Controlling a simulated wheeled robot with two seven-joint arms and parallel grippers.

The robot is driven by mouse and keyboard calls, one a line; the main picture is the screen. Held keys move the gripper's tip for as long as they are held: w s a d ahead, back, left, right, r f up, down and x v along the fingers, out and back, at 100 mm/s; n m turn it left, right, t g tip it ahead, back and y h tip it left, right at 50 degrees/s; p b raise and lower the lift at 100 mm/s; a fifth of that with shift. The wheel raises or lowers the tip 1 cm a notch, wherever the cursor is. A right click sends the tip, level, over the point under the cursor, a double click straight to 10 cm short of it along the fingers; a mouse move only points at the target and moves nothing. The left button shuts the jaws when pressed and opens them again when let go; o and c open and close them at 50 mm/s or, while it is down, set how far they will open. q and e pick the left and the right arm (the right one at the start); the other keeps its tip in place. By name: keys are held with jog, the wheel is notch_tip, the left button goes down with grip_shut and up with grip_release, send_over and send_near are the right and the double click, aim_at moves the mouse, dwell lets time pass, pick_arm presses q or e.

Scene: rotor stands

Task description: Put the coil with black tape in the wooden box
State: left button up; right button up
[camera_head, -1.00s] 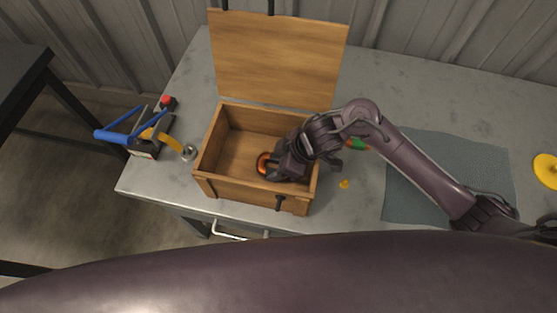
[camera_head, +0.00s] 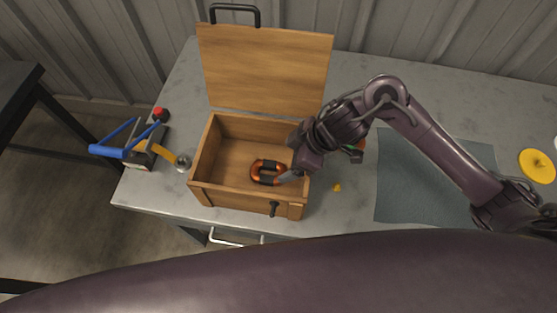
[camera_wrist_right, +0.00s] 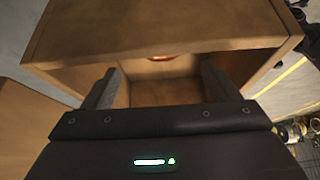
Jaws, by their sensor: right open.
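The copper-orange coil with black tape (camera_head: 267,172) lies on the floor of the open wooden box (camera_head: 238,197), near its front right. My right gripper (camera_head: 288,177) is open and empty at the right side of the box, just right of the coil; I cannot tell whether a finger still touches it. In the right wrist view, the two spread fingers of my right gripper (camera_wrist_right: 157,82) frame the box interior, and an orange edge of the coil (camera_wrist_right: 168,57) shows beyond a box wall. My left gripper is not in view.
The box lid (camera_head: 265,70) stands open at the back. A blue-handled tool (camera_head: 110,152) and a red button (camera_head: 160,114) are left of the box. A grey mat (camera_head: 400,195) and a yellow disc (camera_head: 537,165) lie to the right. A small orange piece (camera_head: 337,188) lies beside the box.

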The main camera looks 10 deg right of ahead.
jog(key=shift+v, duration=1.45)
